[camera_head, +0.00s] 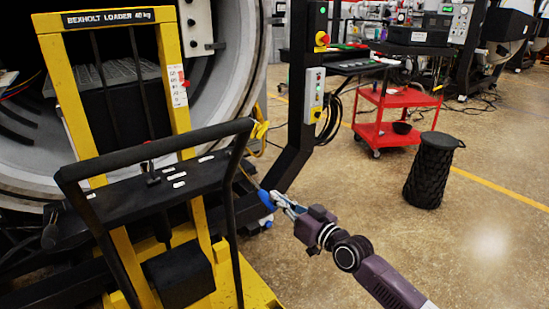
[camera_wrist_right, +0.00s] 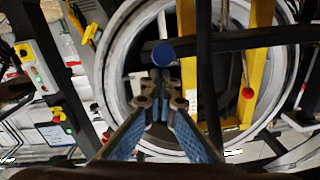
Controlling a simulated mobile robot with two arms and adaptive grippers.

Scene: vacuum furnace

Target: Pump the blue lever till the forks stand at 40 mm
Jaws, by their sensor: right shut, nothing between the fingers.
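The yellow Bexholt loader (camera_head: 52,62) stands at the left in front of the round furnace opening. Its lever's blue end (camera_head: 267,200) shows at the loader's right side, and the blue round knob (camera_wrist_right: 163,55) shows just beyond my fingertips in the wrist view. My right gripper (camera_head: 284,203) is shut and empty, its tips close beside the blue end; it also shows in the wrist view (camera_wrist_right: 160,98). I cannot tell whether they touch. A white scale label with red marks (camera_head: 178,85) is on the right mast post; its reading is too small. My left gripper is not in view.
The loader's black push handle (camera_head: 150,147) arches in front. A black post with a control box (camera_head: 314,95) stands behind my right gripper. A red cart (camera_head: 398,100) and a black bin (camera_head: 430,172) stand farther right. The floor at lower right is clear.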

